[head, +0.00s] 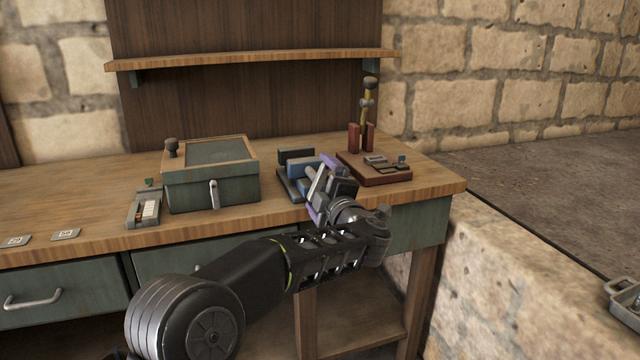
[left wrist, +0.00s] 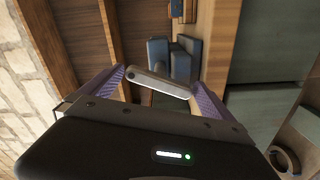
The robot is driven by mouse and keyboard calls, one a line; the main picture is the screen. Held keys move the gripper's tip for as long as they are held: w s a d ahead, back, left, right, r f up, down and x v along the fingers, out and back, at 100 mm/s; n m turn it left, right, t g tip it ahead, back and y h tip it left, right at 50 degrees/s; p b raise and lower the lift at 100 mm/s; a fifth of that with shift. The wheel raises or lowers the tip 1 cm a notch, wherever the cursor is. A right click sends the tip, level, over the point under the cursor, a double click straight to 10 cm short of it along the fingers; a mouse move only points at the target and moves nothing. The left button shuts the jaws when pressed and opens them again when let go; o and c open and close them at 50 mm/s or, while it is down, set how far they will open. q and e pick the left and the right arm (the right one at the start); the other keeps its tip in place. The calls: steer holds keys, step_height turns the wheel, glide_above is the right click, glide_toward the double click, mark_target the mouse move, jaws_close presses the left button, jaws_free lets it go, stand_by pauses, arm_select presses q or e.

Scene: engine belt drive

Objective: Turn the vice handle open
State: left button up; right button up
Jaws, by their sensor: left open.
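The blue vice (head: 296,163) stands on the workbench right of the green box, partly hidden behind my left gripper. It also shows in the left wrist view (left wrist: 158,52) beyond the fingers. The vice handle (left wrist: 158,82) is a grey bar lying across the gap between my purple fingers; in the head view its light grey bar (head: 317,183) is partly covered by the gripper. My left gripper (head: 322,188) is open at the front of the vice, with a finger near each end of the handle. I cannot tell whether either finger touches it. My right gripper is not in view.
A green box (head: 212,189) with a front latch and a small tray (head: 145,208) stand left of the vice. A red-brown base (head: 376,175) with upright parts stands close on the right. A shelf (head: 250,60) runs above. The bench's left part is mostly clear.

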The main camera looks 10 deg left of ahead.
arm_select(q)
steer(key=v, duration=0.7)
steer(key=shift+s, duration=0.25)
steer(key=shift+d, duration=0.15)
